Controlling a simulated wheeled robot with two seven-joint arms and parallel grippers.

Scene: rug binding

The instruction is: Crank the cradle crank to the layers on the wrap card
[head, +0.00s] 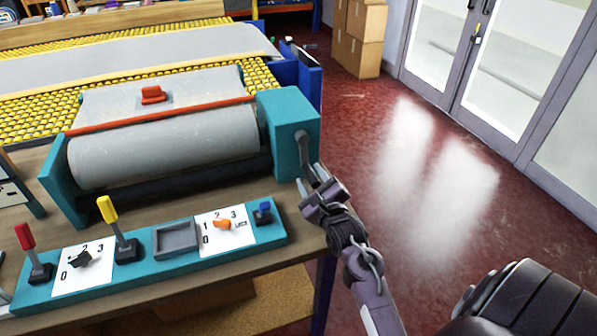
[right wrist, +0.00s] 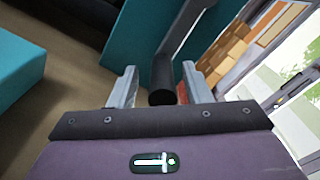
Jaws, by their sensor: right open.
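The cradle holds a large grey roll (head: 165,148) between teal end blocks. Its grey crank (head: 304,148) is on the right block (head: 287,120), the arm hanging down towards my right gripper (head: 317,182). In the right wrist view the crank's dark round handle (right wrist: 162,82) lies between the two spread fingers of my right gripper (right wrist: 163,85). The gripper is open, and I see a gap on both sides of the handle. My left gripper is not in view. I cannot make out a card that is clearly the wrap card.
A teal control panel (head: 140,258) with red, yellow and blue levers, two numbered dials and an empty grey tray (head: 176,240) lies along the bench front. Yellow rollers (head: 30,120) stand behind. Cardboard boxes (head: 360,40) are at the back; the red floor (head: 430,170) at right is clear.

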